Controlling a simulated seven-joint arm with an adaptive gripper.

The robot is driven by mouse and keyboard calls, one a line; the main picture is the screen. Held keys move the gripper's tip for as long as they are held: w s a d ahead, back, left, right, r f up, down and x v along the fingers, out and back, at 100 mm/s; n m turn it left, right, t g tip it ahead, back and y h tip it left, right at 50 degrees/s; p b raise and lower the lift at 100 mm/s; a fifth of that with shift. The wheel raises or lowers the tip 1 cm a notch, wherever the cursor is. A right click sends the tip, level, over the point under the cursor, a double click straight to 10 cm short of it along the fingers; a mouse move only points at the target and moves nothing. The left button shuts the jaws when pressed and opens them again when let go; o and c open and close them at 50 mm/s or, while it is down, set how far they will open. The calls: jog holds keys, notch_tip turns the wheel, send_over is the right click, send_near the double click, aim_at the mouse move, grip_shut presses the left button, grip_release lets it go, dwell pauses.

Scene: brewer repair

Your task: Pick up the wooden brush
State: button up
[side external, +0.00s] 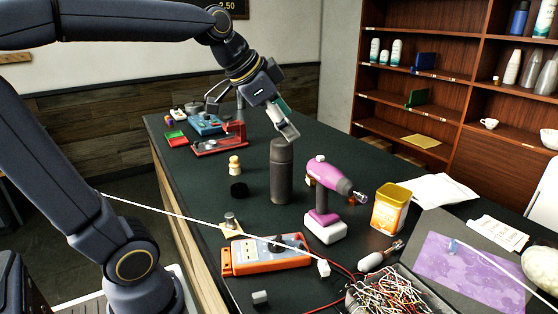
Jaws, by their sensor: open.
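A small light wooden piece with a rounded top (235,165) stands upright on the dark table. It may be the wooden brush, but it is too small to tell for sure. My gripper (250,120) is open and empty, above the table and higher in the picture than the wooden piece. One finger spreads to the left, and the other points down to the right, near the top of a dark grey bottle (281,172). I cannot tell whether that finger touches the bottle.
A black lid (239,190) lies near the wooden piece. A pink drill (325,185), a yellow tin (390,208), an orange multimeter (265,255) and a tray of wires (400,293) crowd the front. A red tool (220,143) lies at the back. The table left of the bottle is fairly clear.

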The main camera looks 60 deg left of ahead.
jog(key=w+a+y, duration=0.1)
jog(key=w+a, duration=0.6)
jog(key=a, duration=0.6)
jog(key=n+g+y, duration=0.2)
jog(key=n+g, duration=0.1)
jog(key=n, duration=0.3)
send_over(235, 159)
jog(key=s+d, duration=0.4)
jog(key=s, duration=0.2)
notch_tip(235, 159, down, 15)
jog(key=x, duration=1.1)
jog(key=shift+a, duration=0.15)
jog(key=x, duration=0.5)
jog(key=shift+w+a+f, duration=0.15)
jog(key=shift+a+f, duration=0.05)
jog(key=shift+f, duration=0.05)
jog(key=c, duration=1.3)
